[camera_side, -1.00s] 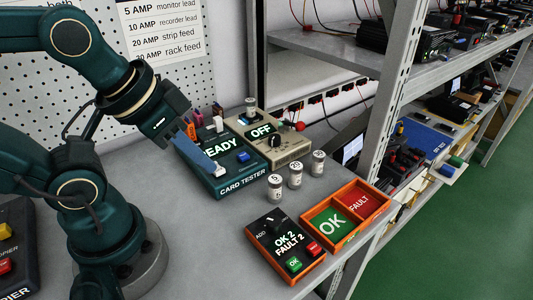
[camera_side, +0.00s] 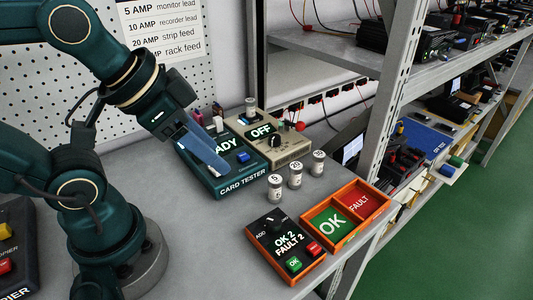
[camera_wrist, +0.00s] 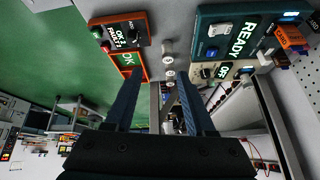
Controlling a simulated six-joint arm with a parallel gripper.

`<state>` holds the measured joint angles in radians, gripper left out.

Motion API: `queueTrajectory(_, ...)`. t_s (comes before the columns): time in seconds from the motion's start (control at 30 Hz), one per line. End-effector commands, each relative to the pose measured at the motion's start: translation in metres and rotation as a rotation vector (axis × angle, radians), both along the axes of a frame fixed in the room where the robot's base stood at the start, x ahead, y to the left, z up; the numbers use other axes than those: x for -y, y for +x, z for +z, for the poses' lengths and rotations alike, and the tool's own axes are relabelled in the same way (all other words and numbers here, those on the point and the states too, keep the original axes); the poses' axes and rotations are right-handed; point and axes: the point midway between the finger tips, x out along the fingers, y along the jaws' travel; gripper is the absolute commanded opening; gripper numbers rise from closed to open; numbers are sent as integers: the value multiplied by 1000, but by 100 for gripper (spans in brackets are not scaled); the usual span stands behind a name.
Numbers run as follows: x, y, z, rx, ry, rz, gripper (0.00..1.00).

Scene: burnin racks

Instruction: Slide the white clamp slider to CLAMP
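The dark teal card tester (camera_side: 222,187) stands on the bench in the side view, its green-white display partly covered by my gripper. In the wrist view the tester (camera_wrist: 203,42) shows READY on its display. Its white slider (camera_wrist: 219,29) sits beside a blue button (camera_wrist: 212,51) there. In the side view the slider is hidden behind my fingers. My gripper (camera_side: 222,168) reaches down over the tester's left part. In the wrist view its two blue fingers (camera_wrist: 159,68) are apart with nothing held between them. I cannot tell whether they touch the tester.
A beige unit (camera_side: 283,153) reading OFF stands right of the tester. Small labelled cylinders (camera_side: 295,175) stand in front of it. An orange OK/FAULT tray (camera_side: 352,237) and a dark counter box (camera_side: 268,258) lie at the front right. Bare bench lies left of these.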

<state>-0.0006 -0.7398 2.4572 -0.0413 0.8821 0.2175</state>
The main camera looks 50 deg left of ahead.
Motion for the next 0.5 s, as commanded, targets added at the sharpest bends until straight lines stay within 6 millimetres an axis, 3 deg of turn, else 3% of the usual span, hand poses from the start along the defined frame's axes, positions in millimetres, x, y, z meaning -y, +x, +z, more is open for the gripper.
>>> queueTrajectory(0.27,-16,61,27,24,78,-154,55)
queueTrajectory(0.37,-36,88,29,16,94,-168,55)
queueTrajectory(0.5,-81,125,23,-5,107,-154,55)
